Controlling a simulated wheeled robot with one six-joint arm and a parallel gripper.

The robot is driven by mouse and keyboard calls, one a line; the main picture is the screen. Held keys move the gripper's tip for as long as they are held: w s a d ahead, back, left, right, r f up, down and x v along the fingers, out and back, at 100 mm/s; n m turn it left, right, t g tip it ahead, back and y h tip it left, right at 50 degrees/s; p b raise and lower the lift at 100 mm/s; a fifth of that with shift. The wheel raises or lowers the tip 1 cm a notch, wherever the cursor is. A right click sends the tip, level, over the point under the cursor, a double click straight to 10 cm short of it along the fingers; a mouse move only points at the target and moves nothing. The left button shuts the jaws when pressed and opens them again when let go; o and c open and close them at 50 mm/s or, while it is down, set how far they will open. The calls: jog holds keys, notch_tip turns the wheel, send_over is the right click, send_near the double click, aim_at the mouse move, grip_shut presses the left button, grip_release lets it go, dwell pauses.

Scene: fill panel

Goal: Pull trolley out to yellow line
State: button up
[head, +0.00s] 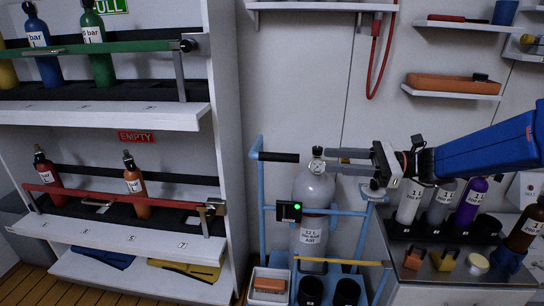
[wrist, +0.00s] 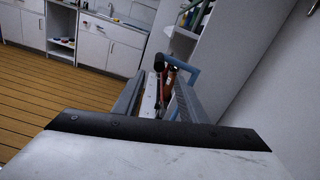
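The blue-framed trolley (head: 264,200) stands against the wall, right of the shelf rack. It carries a large grey cylinder (head: 314,190) with a gauge on top. A black handle grip (head: 278,157) sticks out at its upper left; the handle also shows in the wrist view (wrist: 192,70). My gripper (head: 374,166) points left at the trolley's upper right, beside the cylinder valve. In the wrist view its fingers (wrist: 158,97) stand apart; I cannot tell whether a trolley bar lies between them. A yellow bar (head: 340,261) crosses the trolley's lower front. No yellow floor line is visible.
The rack (head: 215,130) with small cylinders stands close on the left. A counter (head: 450,275) with small cylinders and coloured blocks is close on the right, below my arm. A red hose (head: 374,70) hangs on the wall. Open wooden floor (wrist: 50,100) shows in the wrist view.

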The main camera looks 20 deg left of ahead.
aim_at(265, 157)
jog(key=x, duration=1.7)
jog(key=shift+s, duration=0.15)
grip_shut()
